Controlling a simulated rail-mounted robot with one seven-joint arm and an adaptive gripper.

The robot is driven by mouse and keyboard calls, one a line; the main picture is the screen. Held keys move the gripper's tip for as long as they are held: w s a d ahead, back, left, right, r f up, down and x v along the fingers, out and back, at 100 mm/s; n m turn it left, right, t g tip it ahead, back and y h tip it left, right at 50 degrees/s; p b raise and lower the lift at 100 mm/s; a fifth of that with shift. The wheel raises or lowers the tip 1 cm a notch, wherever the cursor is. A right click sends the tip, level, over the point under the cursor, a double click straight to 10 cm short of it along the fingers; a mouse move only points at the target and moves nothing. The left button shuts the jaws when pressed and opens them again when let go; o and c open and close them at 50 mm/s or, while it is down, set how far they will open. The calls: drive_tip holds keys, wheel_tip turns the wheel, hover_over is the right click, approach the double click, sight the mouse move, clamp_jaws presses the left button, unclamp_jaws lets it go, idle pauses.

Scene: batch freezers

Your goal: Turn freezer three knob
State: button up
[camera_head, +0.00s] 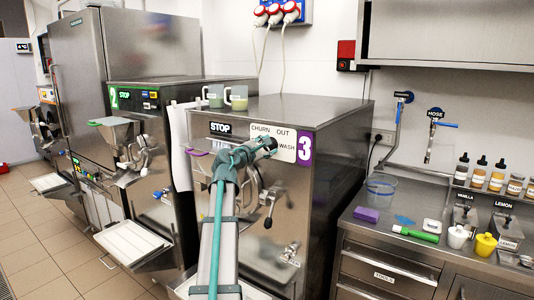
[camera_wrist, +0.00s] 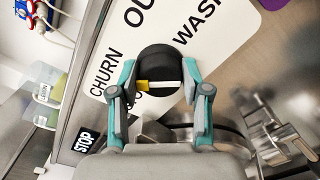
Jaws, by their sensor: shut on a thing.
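Freezer three (camera_head: 340,150) is a steel cabinet with a purple "3" label (camera_head: 305,149). Its white dial plate (camera_head: 285,134) reads CHURN, OUT and WASH, with a black STOP label (camera_head: 220,128) to the left. The round black knob (camera_wrist: 158,62) sits on the plate and shows large in the wrist view. A white bar with a yellow left end crosses it, lying about level in that rotated view. My gripper (camera_wrist: 160,84) is shut on the knob, one teal finger on each side. In the head view my gripper (camera_head: 262,149) reaches the plate and hides most of the knob.
Two cups (camera_head: 236,98) stand on top of freezer three. A lever handle (camera_head: 270,200) sticks out below the plate. Freezer two (camera_head: 165,95) stands to the left. A steel counter (camera_head: 400,255) with bottles and small items is at the right.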

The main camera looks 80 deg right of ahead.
drive_tip(key=shift+m+b, duration=0.35)
drive_tip(key=shift+m, duration=0.15)
drive_tip(key=o, duration=1.1)
drive_tip(key=v, duration=1.2)
drive_tip(key=shift+f, duration=0.1)
